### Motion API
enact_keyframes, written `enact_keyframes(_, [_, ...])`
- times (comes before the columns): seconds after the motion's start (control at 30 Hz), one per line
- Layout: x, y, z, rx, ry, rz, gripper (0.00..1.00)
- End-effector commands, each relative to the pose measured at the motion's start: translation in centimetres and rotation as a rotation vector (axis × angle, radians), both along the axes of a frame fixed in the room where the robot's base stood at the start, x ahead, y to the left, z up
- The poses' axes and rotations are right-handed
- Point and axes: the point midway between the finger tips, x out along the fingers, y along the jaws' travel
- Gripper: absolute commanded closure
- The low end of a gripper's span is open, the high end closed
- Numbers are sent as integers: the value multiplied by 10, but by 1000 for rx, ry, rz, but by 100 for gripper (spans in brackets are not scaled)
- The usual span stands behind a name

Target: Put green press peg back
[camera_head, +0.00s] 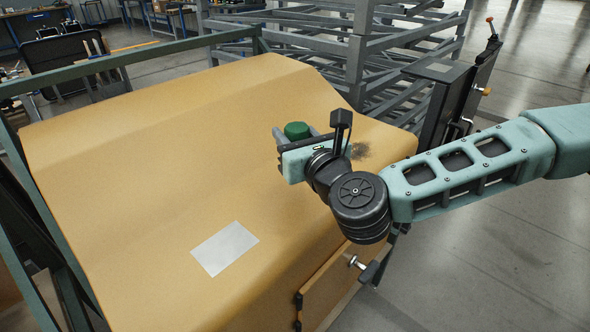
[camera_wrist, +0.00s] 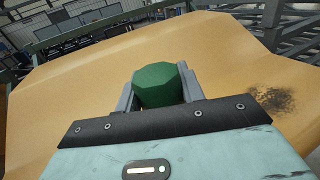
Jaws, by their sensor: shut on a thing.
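The green press peg (camera_head: 297,130) shows as a dark green knob at the end of my gripper (camera_head: 292,134) in the head view. In the wrist view the green peg (camera_wrist: 157,85) sits between the two grey fingers of my gripper (camera_wrist: 160,92), with a finger at each side of it. My gripper is shut on the peg. The lower part of the peg is hidden by the gripper body. The gripper is over the right part of the tan panel. I cannot tell how far the peg is from the panel's surface.
The large tan panel (camera_head: 150,170) bears a pale grey rectangle (camera_head: 225,248) and a dark smudge (camera_head: 361,151) near the gripper. A dark upright fixture with an orange knob (camera_head: 484,91) stands at the right edge. Grey metal racks (camera_head: 365,45) stand behind. Most of the panel is clear.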

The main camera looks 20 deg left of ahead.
Motion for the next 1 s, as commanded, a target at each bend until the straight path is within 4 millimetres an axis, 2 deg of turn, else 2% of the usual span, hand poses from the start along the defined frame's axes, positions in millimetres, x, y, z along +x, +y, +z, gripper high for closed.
enact_keyframes(0.23, [-1,0,-21,1,0,0,91])
enact_keyframes(0.47, [0,0,-55,1,1,-1,91])
enact_keyframes(0.87, [0,0,-61,4,-1,0,91])
enact_keyframes(0.9, [0,0,-60,2,-1,0,53])
enact_keyframes(0.97, [0,0,-60,2,-1,0,40])
enact_keyframes(1.0, [0,0,-60,1,0,0,40])
